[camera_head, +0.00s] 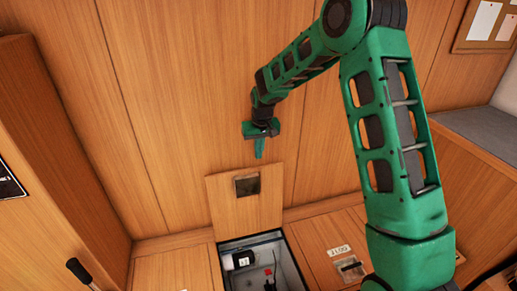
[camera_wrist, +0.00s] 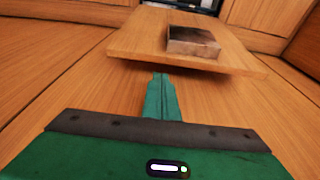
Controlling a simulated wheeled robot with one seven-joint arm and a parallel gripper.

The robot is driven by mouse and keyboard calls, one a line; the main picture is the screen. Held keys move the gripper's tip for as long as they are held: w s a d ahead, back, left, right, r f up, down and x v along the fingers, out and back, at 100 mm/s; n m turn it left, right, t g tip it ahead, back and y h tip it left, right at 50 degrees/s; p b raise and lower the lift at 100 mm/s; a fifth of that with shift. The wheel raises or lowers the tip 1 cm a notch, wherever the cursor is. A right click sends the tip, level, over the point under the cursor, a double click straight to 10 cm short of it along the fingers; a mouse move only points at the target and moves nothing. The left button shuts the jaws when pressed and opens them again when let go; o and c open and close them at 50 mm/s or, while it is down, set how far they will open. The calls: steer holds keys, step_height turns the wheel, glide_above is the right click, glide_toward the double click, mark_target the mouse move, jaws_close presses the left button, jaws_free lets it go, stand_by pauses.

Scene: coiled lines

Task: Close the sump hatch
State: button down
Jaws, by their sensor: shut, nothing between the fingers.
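The sump hatch (camera_head: 240,211) is a square wooden lid that stands raised, almost upright, at the back of its opening. It has a dark metal plate, and its opening (camera_head: 263,262) in the floor shows uncovered. In the wrist view the hatch (camera_wrist: 130,42) is ahead, with the metal plate (camera_wrist: 193,42) on its face. My green gripper (camera_head: 259,152) is shut and empty, above and behind the hatch's top edge in the head view. In the wrist view my gripper's fingers (camera_wrist: 160,85) point at the hatch's near edge; I cannot tell whether they touch it.
A dark item with a white label (camera_head: 243,259) and small red and black parts lie inside the opening. A floor panel labelled LOG 1 or similar (camera_head: 340,250) is right of it. A black-handled lever (camera_head: 78,268) stands at lower left. Wood walls close in behind.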

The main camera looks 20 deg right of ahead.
steer(key=shift+x, duration=2.45)
steer(key=shift+s, duration=0.15)
